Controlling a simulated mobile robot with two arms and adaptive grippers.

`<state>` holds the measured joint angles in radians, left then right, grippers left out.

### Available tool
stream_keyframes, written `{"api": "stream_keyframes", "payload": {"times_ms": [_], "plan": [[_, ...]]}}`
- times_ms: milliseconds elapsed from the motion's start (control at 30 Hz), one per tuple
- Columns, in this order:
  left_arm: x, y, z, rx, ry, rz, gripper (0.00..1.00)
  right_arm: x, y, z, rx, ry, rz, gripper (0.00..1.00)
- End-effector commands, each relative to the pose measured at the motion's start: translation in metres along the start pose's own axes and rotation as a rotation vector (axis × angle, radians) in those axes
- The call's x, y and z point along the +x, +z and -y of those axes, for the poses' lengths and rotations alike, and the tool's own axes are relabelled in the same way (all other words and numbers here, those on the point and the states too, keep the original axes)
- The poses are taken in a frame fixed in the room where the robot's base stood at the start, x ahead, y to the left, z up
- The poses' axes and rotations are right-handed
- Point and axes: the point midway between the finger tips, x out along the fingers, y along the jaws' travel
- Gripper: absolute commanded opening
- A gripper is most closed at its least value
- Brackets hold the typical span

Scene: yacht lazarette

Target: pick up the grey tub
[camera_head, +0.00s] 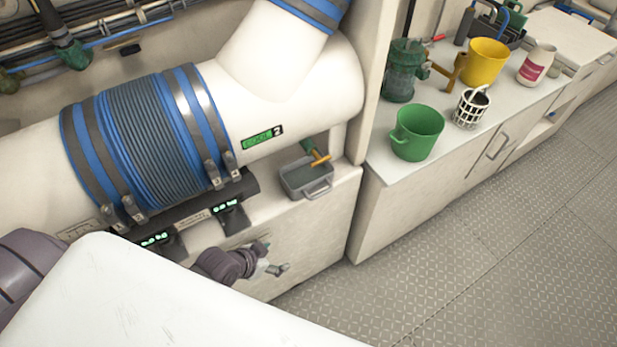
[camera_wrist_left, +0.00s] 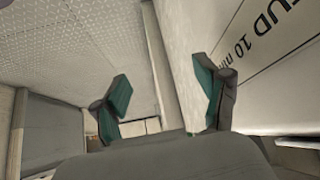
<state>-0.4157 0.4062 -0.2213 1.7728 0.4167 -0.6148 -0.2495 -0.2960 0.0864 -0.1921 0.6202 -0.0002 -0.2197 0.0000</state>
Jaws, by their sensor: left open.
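The grey tub (camera_head: 290,189) is a small open box with a raised handle at its front. It sits on the white ledge (camera_head: 345,179) under the big white pipe, below a green valve with an orange handle (camera_head: 318,158). My left gripper (camera_head: 272,257) is below and left of the tub in the head view, in front of the white cabinet face, apart from the tub. In the left wrist view its two green-padded fingers (camera_wrist_left: 165,90) are spread with nothing between them. I cannot make out the tub in that view. My right gripper is not in view.
A black bar with green displays (camera_head: 190,217) runs below the blue-banded pipe (camera_head: 150,140). On the counter to the right stand a green bucket (camera_head: 417,134), a white basket (camera_head: 470,108), a yellow bucket (camera_head: 485,63) and a white jar (camera_head: 536,65). The patterned floor (camera_head: 480,260) is clear.

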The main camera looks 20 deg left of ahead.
Motion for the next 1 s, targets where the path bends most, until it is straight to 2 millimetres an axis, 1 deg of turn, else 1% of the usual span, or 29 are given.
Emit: {"api": "stream_keyframes", "payload": {"times_ms": [33,100,200,300,400,467,567,667,800,900,1000], "plan": [[-0.019,-0.030,-0.001,0.049,0.025,-0.063,0.73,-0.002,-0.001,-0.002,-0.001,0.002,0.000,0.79],[-0.043,-0.070,-0.002,0.124,0.068,-0.175,0.73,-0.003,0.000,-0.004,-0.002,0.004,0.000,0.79],[-0.062,-0.104,0.005,0.188,0.093,-0.309,0.73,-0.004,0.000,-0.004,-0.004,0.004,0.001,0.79],[-0.077,-0.126,0.017,0.221,0.092,-0.411,0.73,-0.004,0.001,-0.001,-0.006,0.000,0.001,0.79],[-0.087,-0.141,0.028,0.236,0.078,-0.480,0.73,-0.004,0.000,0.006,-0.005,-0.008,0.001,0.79],[-0.091,-0.147,0.034,0.239,0.069,-0.507,0.73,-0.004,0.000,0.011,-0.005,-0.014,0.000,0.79],[-0.089,-0.154,0.039,0.238,0.059,-0.530,0.73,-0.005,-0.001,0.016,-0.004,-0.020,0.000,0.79],[-0.076,-0.164,0.037,0.236,0.057,-0.536,0.73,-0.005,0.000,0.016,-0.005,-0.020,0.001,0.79],[-0.051,-0.179,0.034,0.235,0.057,-0.536,0.73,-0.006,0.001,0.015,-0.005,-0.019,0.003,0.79],[-0.036,-0.186,0.032,0.235,0.058,-0.533,0.73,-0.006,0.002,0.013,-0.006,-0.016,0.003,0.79],[-0.026,-0.192,0.030,0.237,0.058,-0.532,0.73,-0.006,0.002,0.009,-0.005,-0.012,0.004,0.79]]}}
